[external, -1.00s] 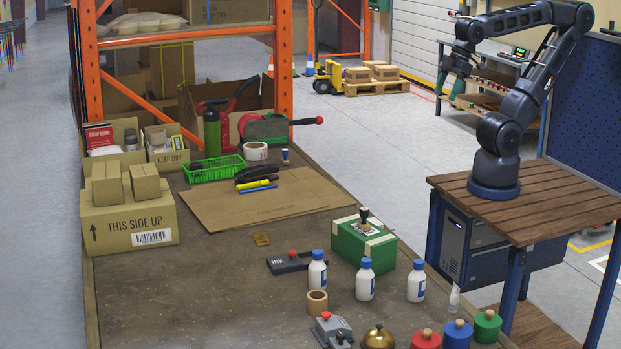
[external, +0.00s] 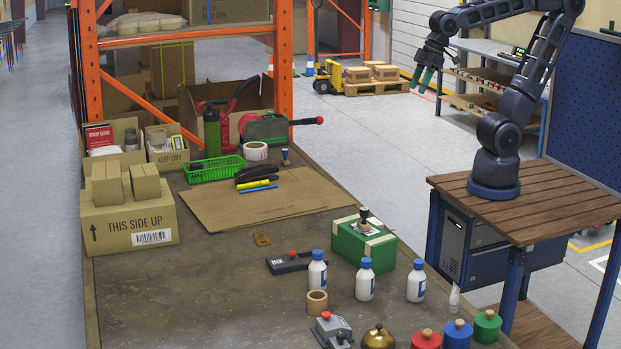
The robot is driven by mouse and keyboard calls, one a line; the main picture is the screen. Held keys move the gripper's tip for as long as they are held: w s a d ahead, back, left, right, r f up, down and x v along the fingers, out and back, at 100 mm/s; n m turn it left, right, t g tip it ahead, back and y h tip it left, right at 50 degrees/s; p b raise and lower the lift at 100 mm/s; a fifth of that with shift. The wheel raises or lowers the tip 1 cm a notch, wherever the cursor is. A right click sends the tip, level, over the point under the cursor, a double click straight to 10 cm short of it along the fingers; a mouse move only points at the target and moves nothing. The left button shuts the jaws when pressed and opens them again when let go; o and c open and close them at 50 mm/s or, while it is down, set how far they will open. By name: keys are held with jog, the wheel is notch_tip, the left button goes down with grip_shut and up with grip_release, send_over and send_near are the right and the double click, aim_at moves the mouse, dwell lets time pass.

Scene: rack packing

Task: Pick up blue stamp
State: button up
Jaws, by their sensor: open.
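A small stamp (external: 286,156) with a dark handle and what looks like a blue lower part stands upright on the table, right of the white tape roll. Another stamp (external: 364,219), with a dark knob, stands on top of the green box (external: 348,246). My gripper (external: 421,80) is open and empty, with its green-tipped fingers pointing down. It is raised high in the picture, to the right of both stamps and well away from them.
The white tape roll (external: 255,151) and green basket (external: 214,169) stand left of the small stamp. A flat cardboard sheet (external: 290,197) lies in front. The orange rack post (external: 283,70) rises behind. White bottles (external: 365,280) stand near the green box. Bare table shows at front left.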

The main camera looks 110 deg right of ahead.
jog(key=w+d+f+m, duration=0.2)
jog(key=w+d, duration=1)
jog(key=w, duration=0.1)
jog(key=m+g+h, duration=0.2)
jog(key=m+h, duration=0.1)
jog(key=m, duration=0.3)
send_over(285, 150)
jog(key=s+a, duration=0.3)
notch_tip(285, 150, down, 28)
jog(key=shift+x, duration=5.65)
jog(key=shift+w+d+r, duration=0.15)
jog(key=shift+c, duration=0.2)
jog(key=c, duration=1)
